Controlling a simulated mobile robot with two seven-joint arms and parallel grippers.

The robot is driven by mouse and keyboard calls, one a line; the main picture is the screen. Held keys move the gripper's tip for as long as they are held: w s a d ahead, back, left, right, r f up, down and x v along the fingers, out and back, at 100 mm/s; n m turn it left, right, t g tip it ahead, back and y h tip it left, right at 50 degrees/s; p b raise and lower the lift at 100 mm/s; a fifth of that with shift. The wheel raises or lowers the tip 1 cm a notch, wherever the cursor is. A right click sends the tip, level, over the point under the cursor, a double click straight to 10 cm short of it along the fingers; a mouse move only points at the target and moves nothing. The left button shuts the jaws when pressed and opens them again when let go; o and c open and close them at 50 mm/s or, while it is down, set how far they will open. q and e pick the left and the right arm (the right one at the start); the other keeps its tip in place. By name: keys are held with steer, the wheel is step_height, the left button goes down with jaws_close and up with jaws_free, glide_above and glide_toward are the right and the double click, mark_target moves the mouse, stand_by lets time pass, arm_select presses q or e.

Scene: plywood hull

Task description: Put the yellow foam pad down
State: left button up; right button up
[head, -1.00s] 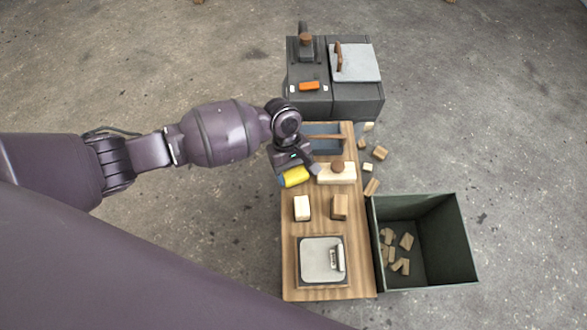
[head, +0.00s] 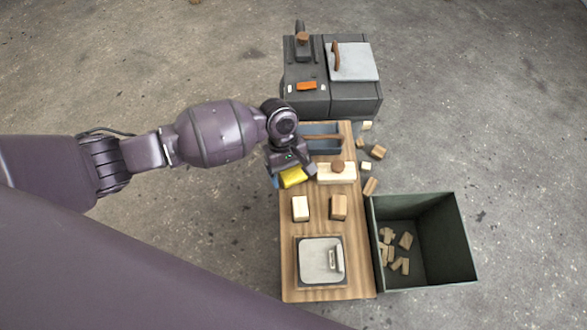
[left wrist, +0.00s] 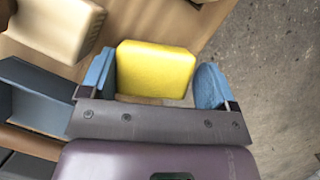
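The yellow foam pad (head: 292,178) is at the left edge of the wooden bench (head: 315,224), left of the pale block with a round brown knob (head: 337,173). In the left wrist view the pad (left wrist: 156,69) lies between the two blue fingertips of my left gripper (left wrist: 158,82). The fingers are spread, with a narrow gap at the pad's right side; contact on the left is hard to tell. The left gripper (head: 291,177) also shows in the head view, partly hiding the pad. The pad's underside is hidden. My right gripper is out of view.
Two blocks, one pale (head: 300,208) and one brown (head: 339,207), stand nearer on the bench, before a grey-lidded plate (head: 312,260). A blue-grey tray (head: 322,130) is behind. A dark green bin (head: 440,215) with wood scraps stands right.

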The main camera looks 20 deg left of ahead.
arm_select(q)
steer(key=p+v, duration=0.3)
steer(key=v, duration=0.9)
steer(key=shift+d+p, duration=0.2)
steer(key=shift+p, duration=0.2)
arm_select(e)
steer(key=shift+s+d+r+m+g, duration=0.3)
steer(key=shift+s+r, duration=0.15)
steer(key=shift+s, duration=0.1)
arm_select(q)
steer(key=shift+r, duration=0.1)
